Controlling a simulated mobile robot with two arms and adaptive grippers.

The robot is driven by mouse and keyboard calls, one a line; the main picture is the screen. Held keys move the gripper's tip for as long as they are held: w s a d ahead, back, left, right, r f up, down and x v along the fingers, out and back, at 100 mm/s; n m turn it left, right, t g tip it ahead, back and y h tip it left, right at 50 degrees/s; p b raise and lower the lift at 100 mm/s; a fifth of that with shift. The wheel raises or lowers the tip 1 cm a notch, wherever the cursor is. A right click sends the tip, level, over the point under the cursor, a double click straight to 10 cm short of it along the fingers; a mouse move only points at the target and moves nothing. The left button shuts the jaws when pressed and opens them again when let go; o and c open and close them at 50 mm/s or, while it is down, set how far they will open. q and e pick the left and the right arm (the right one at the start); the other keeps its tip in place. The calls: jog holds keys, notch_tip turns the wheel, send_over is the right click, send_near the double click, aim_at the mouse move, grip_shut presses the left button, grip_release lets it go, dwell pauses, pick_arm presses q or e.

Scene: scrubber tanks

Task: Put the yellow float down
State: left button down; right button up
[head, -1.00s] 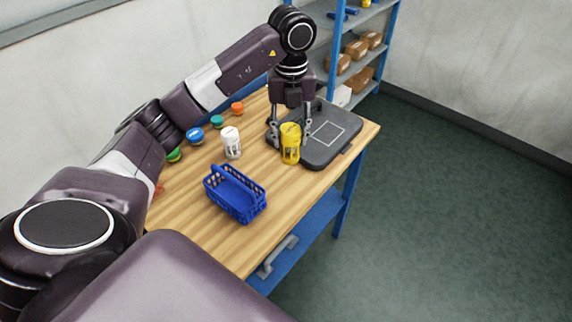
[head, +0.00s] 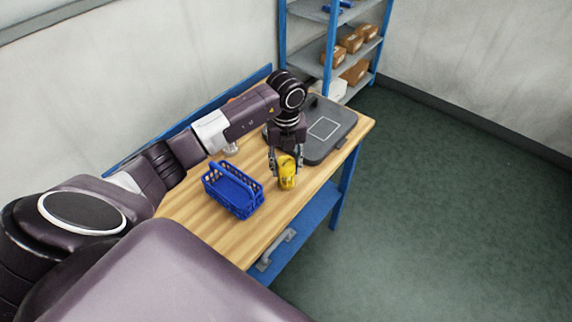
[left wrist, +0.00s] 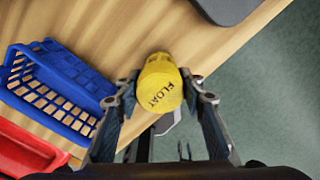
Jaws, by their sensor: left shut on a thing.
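The yellow float (head: 287,180) is a small yellow cylinder between the fingers of my left gripper (head: 286,164). In the left wrist view the float (left wrist: 160,82) shows its yellow top and the word FLOAT, with a finger of the gripper (left wrist: 163,92) on each side. The gripper is shut on it, near the front right edge of the wooden table (head: 196,236). I cannot tell whether the float's bottom touches the table. My right gripper is not in view.
A blue basket (head: 233,207) stands left of the float; it also shows in the left wrist view (left wrist: 64,75). A dark grey case (head: 318,152) lies behind the float. A red object (left wrist: 28,152) is at the wrist view's lower left. Shelves (head: 313,52) stand behind.

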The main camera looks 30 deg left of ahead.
pick_arm(q)
jog(key=shift+f, duration=0.15)
jog(key=c, duration=1.3)
grip_release()
jog(key=shift+o, duration=0.2)
notch_tip(320, 180, up, 12)
jog(key=b, duration=0.3)
jog(key=shift+f, duration=0.25)
jog(key=shift+r, duration=0.45)
jog(key=shift+s+d+f, duration=0.1)
